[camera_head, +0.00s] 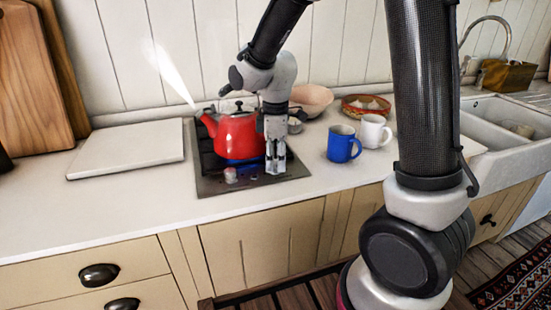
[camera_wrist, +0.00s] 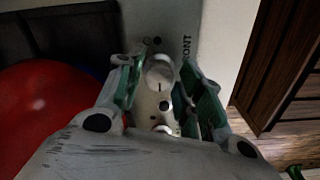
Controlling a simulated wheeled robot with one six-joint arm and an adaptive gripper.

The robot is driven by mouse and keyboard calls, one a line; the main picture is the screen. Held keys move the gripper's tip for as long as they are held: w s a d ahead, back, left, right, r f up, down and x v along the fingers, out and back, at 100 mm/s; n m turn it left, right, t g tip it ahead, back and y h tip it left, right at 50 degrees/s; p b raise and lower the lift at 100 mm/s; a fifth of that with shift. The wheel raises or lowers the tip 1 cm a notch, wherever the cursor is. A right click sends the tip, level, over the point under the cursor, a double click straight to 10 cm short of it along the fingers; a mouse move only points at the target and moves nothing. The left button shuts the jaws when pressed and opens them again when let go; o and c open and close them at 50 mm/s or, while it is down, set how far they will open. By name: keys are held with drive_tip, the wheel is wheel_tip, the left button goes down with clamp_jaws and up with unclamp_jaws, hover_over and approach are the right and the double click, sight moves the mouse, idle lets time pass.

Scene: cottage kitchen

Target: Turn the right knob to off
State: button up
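The red kettle (camera_head: 238,136) stands on the dark stove (camera_head: 215,184), with a pale steam plume rising from its spout. It also shows in the wrist view (camera_wrist: 45,110). A pale left knob (camera_head: 231,175) sits at the stove's front. My gripper (camera_head: 275,170) points down at the front right, hiding the right knob in the head view. In the wrist view, a round light knob (camera_wrist: 158,73) with a short dark line lies between my open green-lined fingers (camera_wrist: 163,88). Narrow gaps seem to show beside it; I cannot tell contact for certain.
A blue mug (camera_head: 341,145) and a white mug (camera_head: 374,131) stand right of the stove. Bowls (camera_head: 312,98) are behind it. A white board (camera_head: 125,152) lies left. The counter's front edge (camera_head: 120,226) is clear.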

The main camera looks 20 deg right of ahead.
drive_tip(key=c, duration=0.7)
drive_tip(key=shift+c, duration=0.2)
drive_tip(key=shift+m, duration=0.3)
drive_tip(key=m, duration=0.3)
drive_tip(key=shift+m, duration=0.3)
drive_tip(key=m, duration=0.4)
drive_tip(key=shift+m, duration=0.3)
drive_tip(key=m, duration=0.4)
drive_tip(key=shift+a+m, duration=0.1)
drive_tip(key=shift+m, duration=2.4)
